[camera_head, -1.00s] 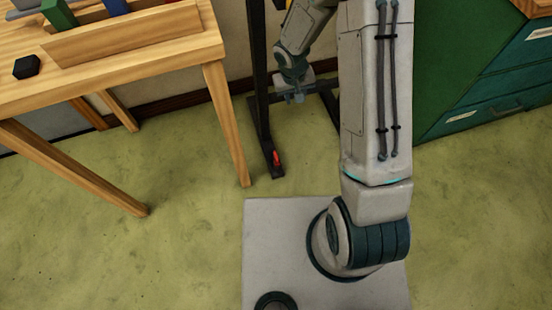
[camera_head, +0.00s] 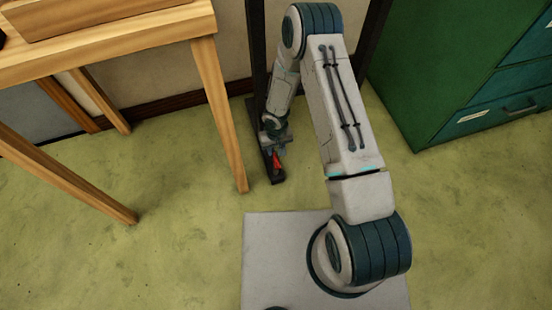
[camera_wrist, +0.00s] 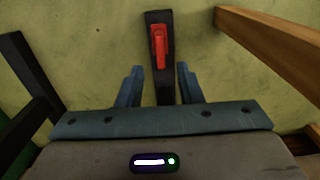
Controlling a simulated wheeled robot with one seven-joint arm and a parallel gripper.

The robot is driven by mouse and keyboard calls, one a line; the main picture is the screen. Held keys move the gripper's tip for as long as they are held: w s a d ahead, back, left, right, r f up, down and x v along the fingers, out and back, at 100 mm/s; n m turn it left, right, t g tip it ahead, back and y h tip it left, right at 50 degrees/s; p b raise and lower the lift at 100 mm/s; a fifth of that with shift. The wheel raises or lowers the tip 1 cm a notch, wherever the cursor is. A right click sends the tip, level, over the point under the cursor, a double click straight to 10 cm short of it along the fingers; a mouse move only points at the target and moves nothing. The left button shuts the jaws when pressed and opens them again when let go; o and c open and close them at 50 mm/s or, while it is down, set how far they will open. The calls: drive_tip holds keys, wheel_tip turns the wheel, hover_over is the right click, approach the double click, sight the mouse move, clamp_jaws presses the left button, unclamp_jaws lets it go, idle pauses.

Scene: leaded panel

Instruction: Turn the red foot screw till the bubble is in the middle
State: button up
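The red foot screw (camera_head: 277,161) stands on the front end of the dark stand's foot, low on the floor. In the wrist view the red screw (camera_wrist: 159,46) shows as a long red piece on the black foot (camera_wrist: 161,85). My gripper (camera_wrist: 160,75) is open, its two blue-grey fingers apart on either side of the black foot in that view, with the screw just beyond the fingertips. In the head view my gripper (camera_head: 274,142) is right over the screw and partly hides it. I see no bubble in any view.
A wooden table (camera_head: 120,52) stands at the left, its near leg (camera_head: 221,115) close beside the stand's foot. A green cabinet (camera_head: 420,75) is at the right. The floor (camera_head: 190,240) between is clear.

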sight(276, 158)
wheel_tip(276, 158, down, 7)
drive_tip(key=shift+r+b, duration=0.2)
drive_tip(key=shift+b, duration=0.65)
clamp_jaws()
